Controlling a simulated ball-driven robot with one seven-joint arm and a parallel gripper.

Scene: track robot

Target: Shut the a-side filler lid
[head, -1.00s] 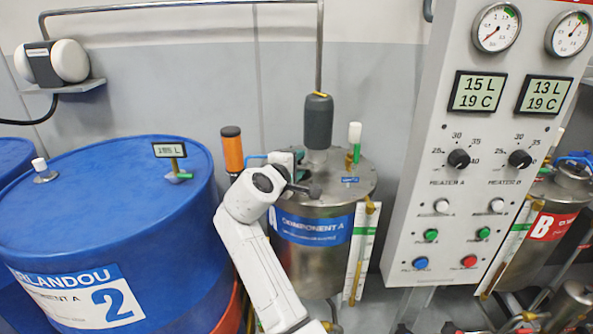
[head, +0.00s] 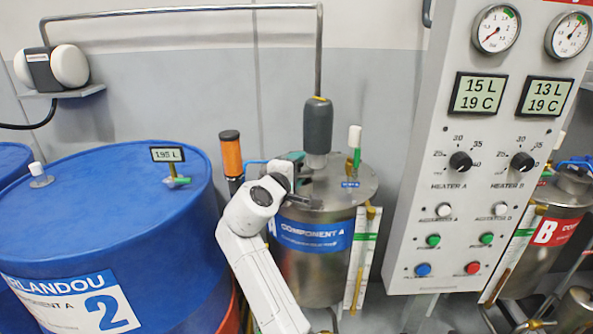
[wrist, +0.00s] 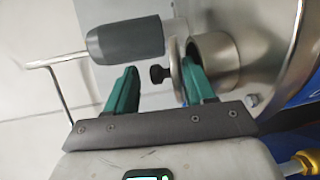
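The a-side tank (head: 318,262), steel with a blue "Component A" label, stands at the middle of the head view. In the wrist view its filler neck (wrist: 215,55) is a short steel tube. The filler lid (wrist: 175,72) is a thin disc seen almost edge-on beside the neck's mouth, with a black knob (wrist: 158,74). It looks apart from the mouth, but its exact tilt is unclear. My gripper (wrist: 160,72) has its green fingers apart, the knob and lid showing between them. One finger overlaps the gap between lid and neck; contact is unclear. In the head view my arm hides the filler.
A grey motor (head: 317,125) stands on the tank top, close to my gripper; it also shows in the wrist view (wrist: 125,40). An orange-and-black cylinder (head: 231,155) is just left. The blue drum (head: 110,215) stands left, the control panel (head: 470,200) right.

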